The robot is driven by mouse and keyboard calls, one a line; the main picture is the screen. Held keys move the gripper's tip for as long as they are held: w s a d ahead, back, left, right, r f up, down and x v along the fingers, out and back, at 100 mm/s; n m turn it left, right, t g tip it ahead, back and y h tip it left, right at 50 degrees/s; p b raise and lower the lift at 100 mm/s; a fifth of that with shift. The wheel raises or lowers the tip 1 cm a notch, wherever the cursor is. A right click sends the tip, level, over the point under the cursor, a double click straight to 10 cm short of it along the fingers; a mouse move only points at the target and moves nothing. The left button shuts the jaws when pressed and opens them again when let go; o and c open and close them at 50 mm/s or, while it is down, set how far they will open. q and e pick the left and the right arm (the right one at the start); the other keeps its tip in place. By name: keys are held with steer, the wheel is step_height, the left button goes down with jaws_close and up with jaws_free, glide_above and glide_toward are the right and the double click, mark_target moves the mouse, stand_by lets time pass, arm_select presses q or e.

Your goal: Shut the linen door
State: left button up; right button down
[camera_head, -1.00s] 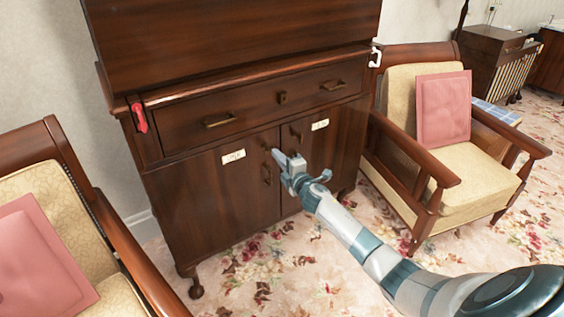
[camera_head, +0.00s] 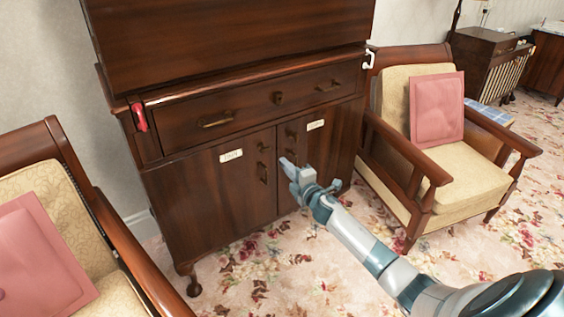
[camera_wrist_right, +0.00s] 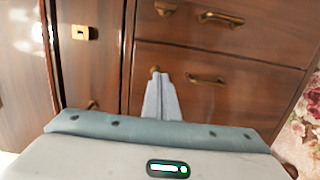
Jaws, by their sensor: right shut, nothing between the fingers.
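A dark wooden cabinet holds two doors below a wide drawer. The left door (camera_head: 215,200) has a small white label (camera_head: 231,156), and the right door (camera_head: 335,150) has another (camera_head: 315,125). I cannot read either label surely, so I cannot tell which door is linen. Both doors look flush or nearly flush; a small gap cannot be judged. My right gripper (camera_head: 288,164) is shut and empty, in front of the doors near their middle seam. Its fingertips (camera_wrist_right: 158,78) also show in the right wrist view, overlapping a door knob; contact is unclear. My left gripper is out of view.
An armchair with a pink cushion (camera_head: 436,108) stands close to the cabinet's right side. Another armchair (camera_head: 50,160) stands at the left front. Flowered carpet (camera_head: 260,270) is open before the cabinet. The drawer (camera_head: 250,108) above the doors looks shut.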

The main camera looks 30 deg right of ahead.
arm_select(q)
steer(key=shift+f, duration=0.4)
arm_select(e)
steer(key=s, duration=0.7)
steer(key=shift+d, duration=0.15)
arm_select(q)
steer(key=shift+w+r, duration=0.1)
